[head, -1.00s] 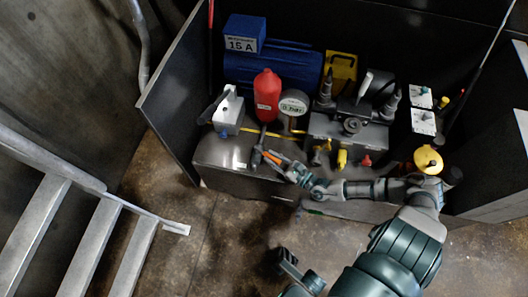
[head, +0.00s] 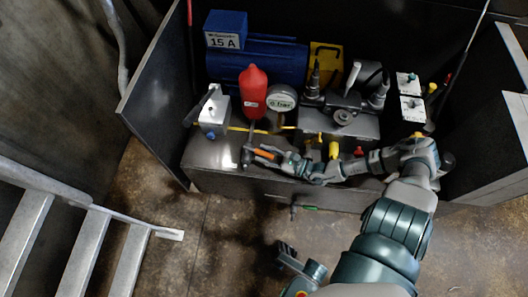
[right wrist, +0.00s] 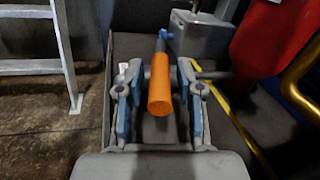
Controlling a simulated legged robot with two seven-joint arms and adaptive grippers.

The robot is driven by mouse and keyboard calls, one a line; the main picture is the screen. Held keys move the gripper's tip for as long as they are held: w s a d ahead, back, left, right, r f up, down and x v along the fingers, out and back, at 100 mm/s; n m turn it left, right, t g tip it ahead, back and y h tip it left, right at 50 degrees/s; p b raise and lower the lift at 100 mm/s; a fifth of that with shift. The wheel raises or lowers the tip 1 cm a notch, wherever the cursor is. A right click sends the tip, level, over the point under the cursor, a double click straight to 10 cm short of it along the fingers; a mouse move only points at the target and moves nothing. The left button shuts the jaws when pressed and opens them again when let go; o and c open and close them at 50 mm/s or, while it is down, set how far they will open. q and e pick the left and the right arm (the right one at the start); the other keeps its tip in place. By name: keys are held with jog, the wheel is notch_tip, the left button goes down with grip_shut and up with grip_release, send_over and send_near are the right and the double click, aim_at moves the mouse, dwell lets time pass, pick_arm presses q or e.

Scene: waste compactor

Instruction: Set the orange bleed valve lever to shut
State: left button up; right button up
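The orange lever (head: 264,154) lies along the front edge of a dark metal cabinet top, left of my right gripper (head: 277,157). In the right wrist view its orange grip (right wrist: 160,85) points toward the camera, with a grey shaft and a blue end beyond it. The fingers of my right gripper (right wrist: 159,108) stand on both sides of the orange grip, with gaps visible, so it looks open around it. My left gripper (head: 287,253) hangs low over the floor, away from the cabinet. Its fingers are too dark to judge.
A red bottle (head: 253,92), a round gauge (head: 281,97) and a white-grey box with a black lever (head: 214,110) stand behind the orange lever. A blue case (head: 262,62) is further back. A yellow knob (head: 334,149) is close to my right arm. Metal steps (head: 75,250) stand at left.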

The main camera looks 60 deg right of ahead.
notch_tip(320, 180, up, 10)
jog(key=shift+f, duration=0.1)
dwell(0.6)
